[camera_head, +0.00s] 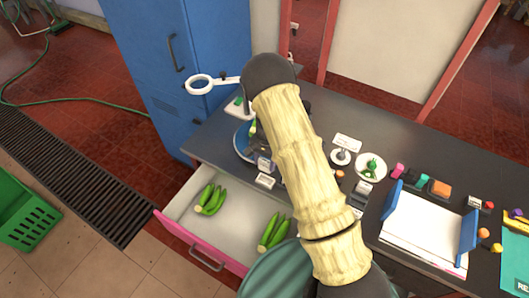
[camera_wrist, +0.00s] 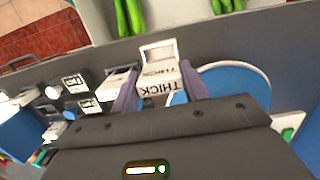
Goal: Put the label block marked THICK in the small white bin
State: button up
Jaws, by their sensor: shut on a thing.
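The label block marked THICK (camera_wrist: 155,84) is a small pale block with black lettering, upside down in the wrist view. My gripper (camera_wrist: 160,90) is shut on it, with a purple-grey finger on each side. In the head view my gripper (camera_head: 258,152) is low over the dark counter, near the open drawer, and partly hidden by my arm. Whether the block touches the counter is unclear. Another white label block (camera_wrist: 119,82) stands beside the left finger; it also shows in the head view (camera_head: 265,181). I cannot clearly make out the small white bin.
The open pink-fronted drawer (camera_head: 180,231) holds green pods (camera_head: 211,198). A white dish (camera_head: 371,166), blue-ended tray (camera_head: 430,225) and several small coloured blocks occupy the counter's right.

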aim_at(265, 171)
jog(key=shift+s+d+f, duration=0.1)
jog(key=shift+s+d, duration=0.05)
jog(key=shift+s, duration=0.1)
jog(key=shift+w+f+b, duration=0.15)
jog(key=shift+f+b, duration=0.4)
jog(key=shift+f, duration=0.2)
jog(key=shift+w+f+b, duration=0.1)
jog(key=shift+f+b, duration=0.45)
jog(key=shift+f, duration=0.2)
jog(key=shift+s+f+b, duration=0.2)
jog(key=shift+f+b, duration=0.25)
jog(key=shift+f, duration=0.3)
jog(key=shift+w+f, duration=0.1)
jog(key=shift+f, duration=0.05)
jog(key=shift+f+b, duration=1.3)
jog(key=shift+f, duration=0.15)
